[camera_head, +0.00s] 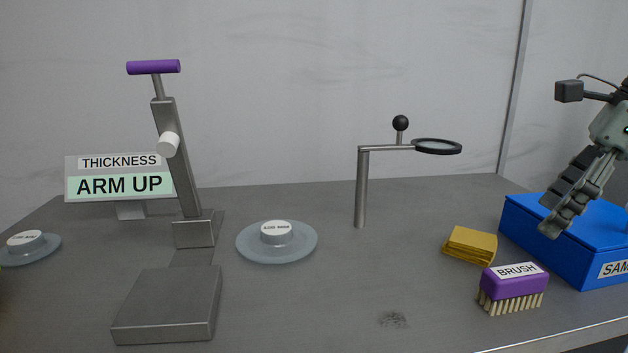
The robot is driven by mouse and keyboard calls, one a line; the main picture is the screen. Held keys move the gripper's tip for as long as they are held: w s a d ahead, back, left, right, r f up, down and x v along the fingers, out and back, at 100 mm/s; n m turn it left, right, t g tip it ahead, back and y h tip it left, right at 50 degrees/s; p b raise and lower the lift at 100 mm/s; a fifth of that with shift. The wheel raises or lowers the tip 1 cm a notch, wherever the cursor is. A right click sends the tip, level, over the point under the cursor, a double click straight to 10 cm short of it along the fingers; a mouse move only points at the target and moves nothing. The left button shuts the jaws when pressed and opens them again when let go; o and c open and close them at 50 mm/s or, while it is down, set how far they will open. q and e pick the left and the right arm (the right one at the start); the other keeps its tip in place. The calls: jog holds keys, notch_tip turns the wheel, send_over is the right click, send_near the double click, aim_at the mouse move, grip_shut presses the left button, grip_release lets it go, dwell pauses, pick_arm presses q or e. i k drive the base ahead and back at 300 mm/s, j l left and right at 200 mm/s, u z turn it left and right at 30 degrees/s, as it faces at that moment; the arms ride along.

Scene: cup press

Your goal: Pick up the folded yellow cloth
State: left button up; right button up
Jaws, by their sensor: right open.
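The folded yellow cloth (470,245) lies flat on the grey table, right of the middle, just behind the brush and left of the blue box. My right gripper (556,208) comes in from the right edge with its fingers pointing down and left. It is open and empty, in front of part of the blue box in the picture, and up and to the right of the cloth, apart from it. The cloth is in full view. My left gripper is not in view.
A purple brush (513,288) stands just in front of the cloth. The blue box (560,248) is to its right. The table between disc and cloth is mostly clear.

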aim_at(470, 245)
jog(key=k, duration=1.2)
